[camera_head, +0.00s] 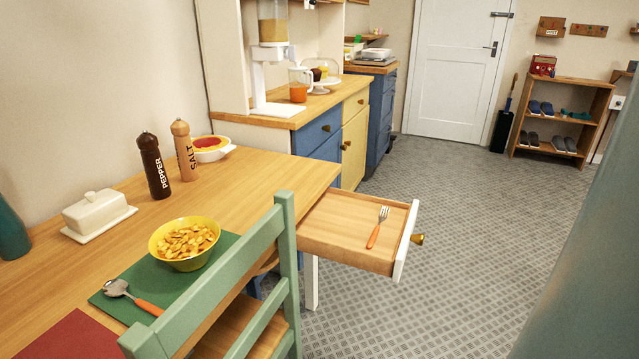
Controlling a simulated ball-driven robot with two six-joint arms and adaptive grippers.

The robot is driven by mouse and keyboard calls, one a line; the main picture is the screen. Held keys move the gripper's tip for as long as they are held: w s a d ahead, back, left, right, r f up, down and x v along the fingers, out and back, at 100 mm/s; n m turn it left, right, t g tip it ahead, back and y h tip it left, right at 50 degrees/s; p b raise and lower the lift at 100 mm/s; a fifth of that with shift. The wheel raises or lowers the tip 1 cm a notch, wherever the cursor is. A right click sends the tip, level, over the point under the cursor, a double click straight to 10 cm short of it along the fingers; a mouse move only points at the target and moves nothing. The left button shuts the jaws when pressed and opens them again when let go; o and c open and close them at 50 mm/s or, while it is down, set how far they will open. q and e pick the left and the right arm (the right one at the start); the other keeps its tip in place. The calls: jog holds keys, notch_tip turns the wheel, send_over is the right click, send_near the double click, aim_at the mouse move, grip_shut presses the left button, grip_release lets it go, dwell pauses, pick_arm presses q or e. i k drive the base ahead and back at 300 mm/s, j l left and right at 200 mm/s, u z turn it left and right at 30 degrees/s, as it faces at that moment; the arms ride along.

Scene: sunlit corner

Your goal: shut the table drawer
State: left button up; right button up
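The table drawer (335,229) is pulled out from the end of the wooden table (250,172). A fork with an orange handle (377,228) lies inside on the drawer's bare wooden bottom. Neither of my grippers is in view, so nothing is seen touching the drawer.
A green chair (272,280) stands at the table, left of the drawer. On the table are a yellow bowl of cereal (184,243), a spoon, a butter dish (97,214) and two mills. The patterned floor (470,220) right of the drawer is clear.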

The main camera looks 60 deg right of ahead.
aim_at(339, 226)
jog(key=z, duration=2.35)
